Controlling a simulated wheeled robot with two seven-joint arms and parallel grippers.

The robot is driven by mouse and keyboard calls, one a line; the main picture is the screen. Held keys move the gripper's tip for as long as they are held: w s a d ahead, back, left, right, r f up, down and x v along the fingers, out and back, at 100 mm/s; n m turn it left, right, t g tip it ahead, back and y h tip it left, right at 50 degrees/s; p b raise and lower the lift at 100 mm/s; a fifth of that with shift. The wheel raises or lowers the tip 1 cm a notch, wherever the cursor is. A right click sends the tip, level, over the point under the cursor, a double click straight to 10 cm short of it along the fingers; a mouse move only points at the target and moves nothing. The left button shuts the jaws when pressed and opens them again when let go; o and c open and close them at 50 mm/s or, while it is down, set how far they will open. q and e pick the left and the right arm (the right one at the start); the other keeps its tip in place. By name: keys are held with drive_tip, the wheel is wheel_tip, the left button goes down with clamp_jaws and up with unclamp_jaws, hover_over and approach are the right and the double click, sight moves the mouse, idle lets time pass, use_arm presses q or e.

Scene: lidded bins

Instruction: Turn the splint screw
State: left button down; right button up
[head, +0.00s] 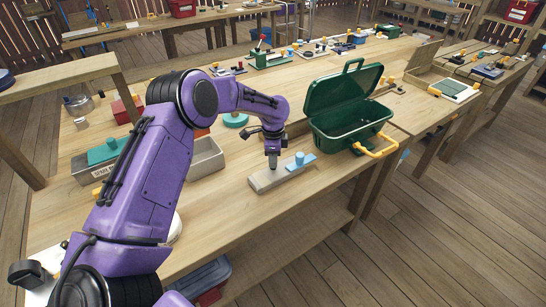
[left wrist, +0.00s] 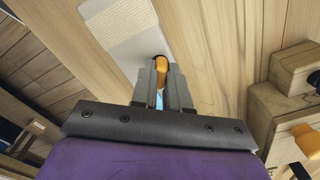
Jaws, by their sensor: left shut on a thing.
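My left gripper (head: 272,161) points down over a flat pale splint-like board (head: 262,184) near the front of the bench. In the left wrist view its fingers (left wrist: 162,88) are shut on a small orange knob (left wrist: 161,66), which seems to be the splint screw. The gripper hides this knob in the head view. A light blue block with a peg (head: 300,162) stands on the board just right of the gripper. The board's pale end with a woven patch (left wrist: 120,28) shows in the left wrist view. My right gripper is not in view.
An open green lidded bin (head: 350,127) with a yellow handle stands close behind and right of the board. A grey open tray (head: 206,158) and a box with a green top (head: 105,152) lie left, partly behind my arm. The bench front is clear.

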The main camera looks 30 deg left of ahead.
use_arm(q)
drive_tip(key=n+p, duration=0.2)
drive_tip(key=n, duration=0.1)
drive_tip(key=shift+r+p, duration=0.1)
drive_tip(key=shift+p, duration=0.2)
drive_tip(key=shift+n+p, duration=0.8)
drive_tip(key=shift+n, duration=1.2)
drive_tip(key=shift+f, duration=0.2)
drive_tip(key=c, duration=1.1)
unclamp_jaws()
drive_tip(key=shift+w, duration=0.1)
wheel_tip(320, 180, up, 10)
drive_tip(key=shift+r+b, duration=0.25)
drive_tip(key=shift+b, duration=0.95)
